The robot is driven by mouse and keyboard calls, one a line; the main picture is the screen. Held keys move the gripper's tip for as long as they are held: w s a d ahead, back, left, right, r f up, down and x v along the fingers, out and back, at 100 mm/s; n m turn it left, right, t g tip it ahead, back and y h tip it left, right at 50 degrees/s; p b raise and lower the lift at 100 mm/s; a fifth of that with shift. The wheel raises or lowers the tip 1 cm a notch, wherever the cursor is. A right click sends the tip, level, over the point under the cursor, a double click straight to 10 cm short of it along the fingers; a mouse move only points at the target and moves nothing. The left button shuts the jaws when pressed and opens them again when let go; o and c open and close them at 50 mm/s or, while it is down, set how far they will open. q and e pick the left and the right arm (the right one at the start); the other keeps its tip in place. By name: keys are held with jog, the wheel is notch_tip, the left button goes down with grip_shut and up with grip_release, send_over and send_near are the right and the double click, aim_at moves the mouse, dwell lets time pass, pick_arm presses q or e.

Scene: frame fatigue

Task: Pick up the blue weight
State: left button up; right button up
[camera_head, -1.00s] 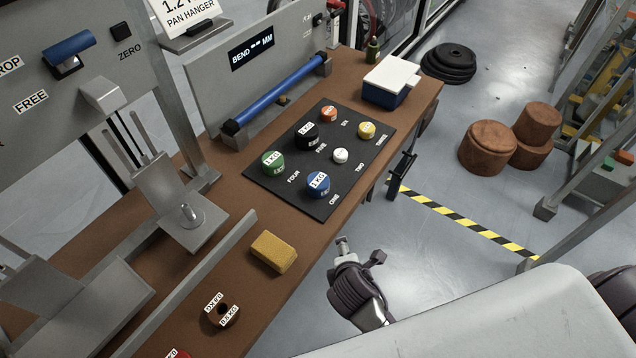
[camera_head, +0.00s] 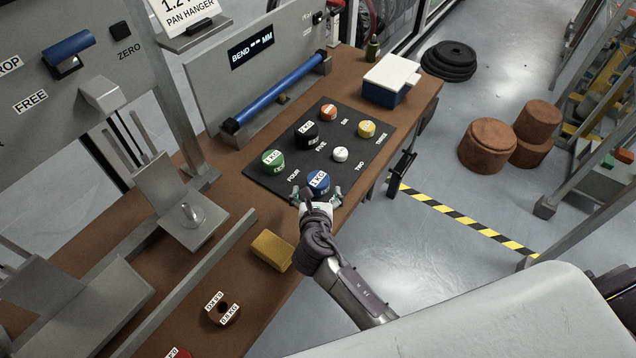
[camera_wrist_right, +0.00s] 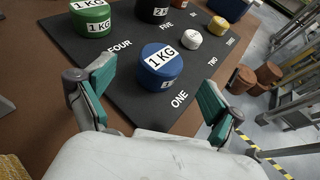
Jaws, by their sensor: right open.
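The blue weight (camera_head: 318,181) is a short cylinder with a white 1 KG label on top. It stands on the black mat (camera_head: 262,184) at the spot marked ONE, near the front edge. My right gripper (camera_head: 316,192) is open, with its fingertips on either side of the weight's near side. In the right wrist view the blue weight (camera_wrist_right: 160,66) stands ahead, between and a little beyond the green-padded fingers (camera_wrist_right: 152,94). I see no contact with it. My left gripper is out of view.
Green (camera_head: 273,161), black (camera_head: 307,135), white (camera_head: 340,154), yellow (camera_head: 367,130) and orange (camera_head: 328,113) weights stand on the mat. A yellow block (camera_head: 271,251) lies left of my right arm. A blue box with a white lid (camera_head: 391,80) stands at the far right of the bench.

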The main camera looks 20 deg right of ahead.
aim_at(318, 182)
jog(key=x, duration=0.6)
jog(key=shift+w+d+f, duration=0.15)
jog(key=shift+d+f, duration=0.05)
jog(key=shift+f, duration=0.2)
jog(key=shift+r, duration=0.1)
jog(key=shift+c, duration=0.9)
grip_shut()
jog(key=shift+w+r, duration=0.1)
jog(key=shift+r, duration=0.05)
